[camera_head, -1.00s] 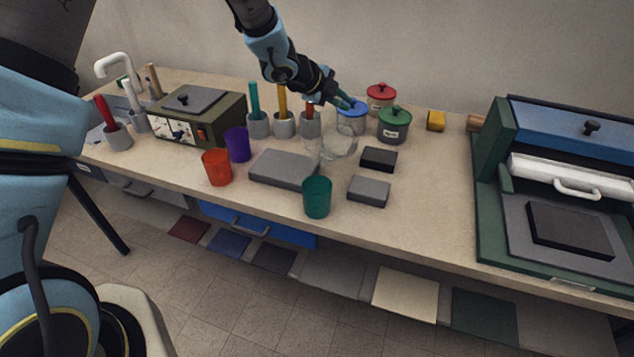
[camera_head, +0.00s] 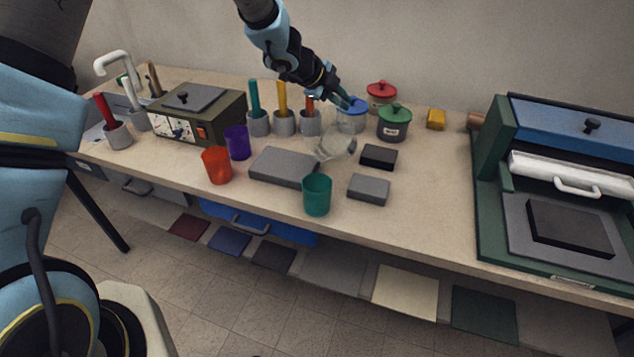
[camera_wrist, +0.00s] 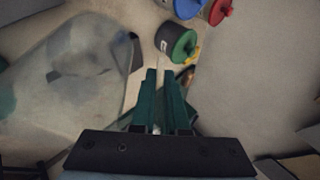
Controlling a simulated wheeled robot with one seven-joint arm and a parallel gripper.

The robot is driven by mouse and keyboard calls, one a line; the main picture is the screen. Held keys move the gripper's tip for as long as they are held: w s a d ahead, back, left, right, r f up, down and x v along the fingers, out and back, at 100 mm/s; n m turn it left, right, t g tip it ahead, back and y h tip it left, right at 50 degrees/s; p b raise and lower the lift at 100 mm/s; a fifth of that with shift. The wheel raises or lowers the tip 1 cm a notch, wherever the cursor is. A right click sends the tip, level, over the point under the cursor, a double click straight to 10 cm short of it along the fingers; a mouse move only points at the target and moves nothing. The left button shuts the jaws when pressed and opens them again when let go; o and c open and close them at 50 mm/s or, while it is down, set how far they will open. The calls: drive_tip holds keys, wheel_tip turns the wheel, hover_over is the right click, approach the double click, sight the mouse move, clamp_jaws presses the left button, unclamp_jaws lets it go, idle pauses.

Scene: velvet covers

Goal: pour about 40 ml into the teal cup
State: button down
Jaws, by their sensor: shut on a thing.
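The teal cup (camera_head: 317,197) stands upright near the front edge of the bench, in front of the grey flat block. My gripper (camera_head: 350,104) is above the back of the bench by the blue-lidded pot. It is shut on a clear glass vessel (camera_head: 333,147), which looks slightly tilted, behind and above the teal cup and apart from it. In the wrist view my gripper's teal fingers (camera_wrist: 160,102) are close together, and the clear vessel (camera_wrist: 60,85) fills the left side. Its contents are too faint to tell.
An orange cup (camera_head: 217,166) and a purple cup (camera_head: 237,143) stand left of the grey flat block (camera_head: 283,167). A smaller grey block (camera_head: 369,190) and a black block (camera_head: 379,157) lie right. Blue, green (camera_head: 394,123) and red (camera_head: 381,95) lidded pots stand behind.

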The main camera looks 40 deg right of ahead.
sight(335, 132)
drive_tip(key=shift+w+d+f+y, duration=0.1)
drive_tip(key=shift+d+f+y, duration=0.2)
drive_tip(key=shift+f, duration=0.1)
drive_tip(key=shift+w+d+f+y, duration=0.1)
drive_tip(key=shift+d+f+y, duration=0.05)
drive_tip(key=shift+f+y, duration=0.2)
drive_tip(key=shift+d+f+g, duration=0.3)
drive_tip(key=shift+f+g, duration=0.1)
drive_tip(key=shift+f, duration=0.25)
wheel_tip(335, 132, down, 6)
drive_tip(key=w+d+n+g+y, duration=0.1)
drive_tip(key=d+g+y, duration=0.1)
drive_tip(key=y, duration=0.4)
drive_tip(key=shift+d+r+g, duration=0.25)
drive_tip(key=shift+d+g, duration=0.05)
drive_tip(key=shift+g, duration=0.3)
drive_tip(key=shift+n, duration=0.3)
